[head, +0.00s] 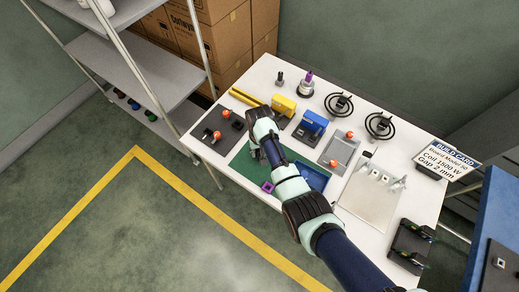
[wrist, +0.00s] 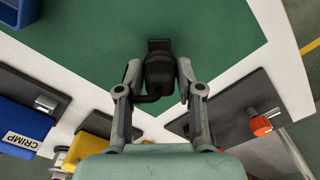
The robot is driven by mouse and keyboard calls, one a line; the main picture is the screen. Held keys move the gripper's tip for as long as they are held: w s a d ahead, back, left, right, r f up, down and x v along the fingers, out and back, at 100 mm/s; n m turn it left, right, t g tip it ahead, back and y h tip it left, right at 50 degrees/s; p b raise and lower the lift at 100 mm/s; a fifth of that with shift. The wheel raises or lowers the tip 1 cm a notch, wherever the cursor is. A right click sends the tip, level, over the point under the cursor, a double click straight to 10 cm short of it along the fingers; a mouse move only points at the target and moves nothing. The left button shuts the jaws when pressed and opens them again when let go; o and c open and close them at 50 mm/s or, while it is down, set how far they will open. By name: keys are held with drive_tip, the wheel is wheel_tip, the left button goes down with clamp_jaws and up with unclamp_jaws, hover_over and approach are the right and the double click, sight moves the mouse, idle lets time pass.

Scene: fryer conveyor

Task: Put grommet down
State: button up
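My gripper (head: 262,153) hangs over the green mat (head: 243,165) on the white table. In the wrist view my gripper (wrist: 160,80) has its two fingers closed on the sides of a dark, rounded piece, which I take to be the grommet (wrist: 158,72). A flat block-like end of it points away toward the mat, and a thin dark part sticks out at lower left. Whether it touches the mat (wrist: 215,35) cannot be told. In the head view the piece is hidden by my arm.
A purple square piece (head: 267,187) and a blue tray (head: 312,177) lie by the mat's near side. A yellow device (head: 284,105), a blue crimp device (head: 311,127) and grey plates with red knobs (head: 339,151) stand around. The build card (head: 447,158) is at right.

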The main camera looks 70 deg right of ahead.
drive_tip(key=shift+o, duration=0.9)
wheel_tip(320, 180, up, 13)
drive_tip(key=p, duration=0.3)
